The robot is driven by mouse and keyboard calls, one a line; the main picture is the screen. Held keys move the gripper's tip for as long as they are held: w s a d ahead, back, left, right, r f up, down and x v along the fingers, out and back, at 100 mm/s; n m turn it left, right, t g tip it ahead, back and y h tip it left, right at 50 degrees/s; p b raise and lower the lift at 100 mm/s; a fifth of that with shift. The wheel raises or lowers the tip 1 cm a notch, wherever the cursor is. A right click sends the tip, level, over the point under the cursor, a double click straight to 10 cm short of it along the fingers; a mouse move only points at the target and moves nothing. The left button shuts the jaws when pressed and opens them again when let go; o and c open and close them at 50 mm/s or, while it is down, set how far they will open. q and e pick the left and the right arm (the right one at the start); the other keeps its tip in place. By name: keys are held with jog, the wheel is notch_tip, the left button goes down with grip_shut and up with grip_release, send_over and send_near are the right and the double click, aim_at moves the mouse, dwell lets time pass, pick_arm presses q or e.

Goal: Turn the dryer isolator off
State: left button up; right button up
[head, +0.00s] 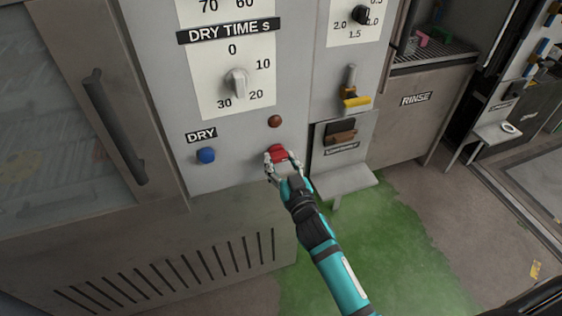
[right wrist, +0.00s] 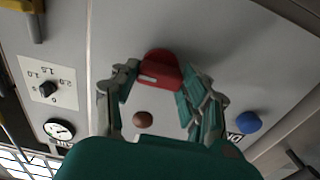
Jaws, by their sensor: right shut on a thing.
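The red dryer isolator knob (head: 277,152) sits low on the grey dryer panel, right of the blue DRY button. My right gripper (head: 279,161) is at it, with fingers on either side. In the right wrist view the red knob (right wrist: 158,66) shows between the fingertips of my right gripper (right wrist: 157,84), with a white mark on its face. The gripper is shut on the knob. The fingers partly cover it in the head view. My left gripper is not in view.
The blue DRY button (head: 206,155) is left of the knob, and a brown-red lamp (head: 275,121) is above it. The DRY TIME dial (head: 237,83) is higher up. A small grey shelf (head: 345,181) juts out to the right.

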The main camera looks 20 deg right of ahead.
jog(key=shift+n, duration=0.4)
jog(key=n+p, duration=0.1)
jog(key=n, duration=0.6)
jog(key=shift+n, duration=0.3)
jog(key=n, duration=0.4)
jog(key=shift+n+p, duration=0.3)
jog(key=n, duration=0.4)
jog(key=shift+n, duration=0.4)
jog(key=o, duration=1.2)
jog(key=shift+c, duration=0.2)
jog(key=shift+s, duration=0.1)
